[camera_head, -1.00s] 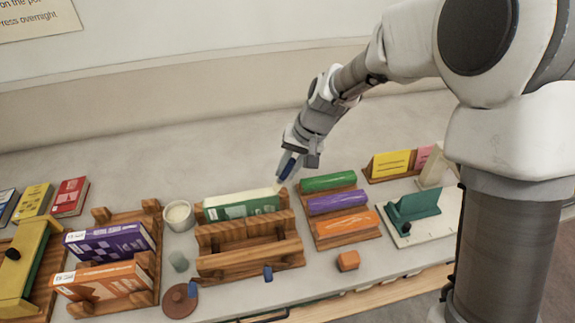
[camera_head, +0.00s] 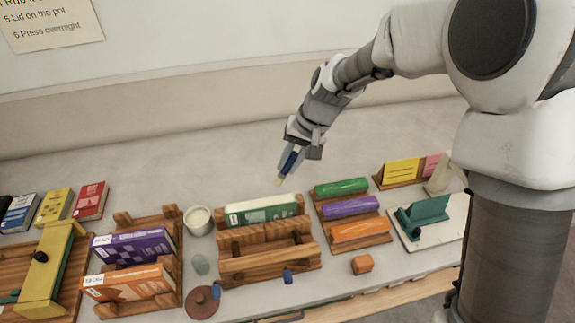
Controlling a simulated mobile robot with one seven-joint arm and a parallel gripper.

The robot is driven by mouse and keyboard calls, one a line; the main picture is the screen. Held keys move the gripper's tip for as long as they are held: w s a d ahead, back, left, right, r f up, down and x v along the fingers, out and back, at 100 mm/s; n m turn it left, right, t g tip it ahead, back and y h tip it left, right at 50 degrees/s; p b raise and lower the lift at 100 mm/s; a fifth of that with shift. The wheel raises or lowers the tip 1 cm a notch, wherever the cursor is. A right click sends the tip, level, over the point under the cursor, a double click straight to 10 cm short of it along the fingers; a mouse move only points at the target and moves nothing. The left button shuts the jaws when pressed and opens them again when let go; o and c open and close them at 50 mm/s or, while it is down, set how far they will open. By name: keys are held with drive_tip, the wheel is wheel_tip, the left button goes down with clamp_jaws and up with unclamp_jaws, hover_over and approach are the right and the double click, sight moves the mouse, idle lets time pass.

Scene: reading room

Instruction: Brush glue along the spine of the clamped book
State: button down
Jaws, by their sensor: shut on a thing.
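The green book (camera_head: 262,214) stands in the wooden clamp (camera_head: 268,265), with a pale strip along its upper edge; I cannot tell whether this is glue. My gripper (camera_head: 295,152) is shut on a brush (camera_head: 289,163) with a blue handle and a pale tip pointing down. The brush tip appears just above and behind the right part of the book, apart from it. The open glue pot (camera_head: 198,221) with pale contents stands left of the clamp. A round brown lid (camera_head: 202,303) lies in front of the pot.
A rack with purple and orange books (camera_head: 133,247) stands left, beside a yellow-topped press (camera_head: 45,270). A rack of coloured rolls (camera_head: 350,207) is close on the right. An orange block (camera_head: 362,264) lies in front. The counter behind the clamp is clear.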

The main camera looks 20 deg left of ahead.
drive_tip(key=shift+r+p, duration=0.6)
drive_tip(key=shift+r, duration=0.6)
drive_tip(key=shift+f, duration=0.15)
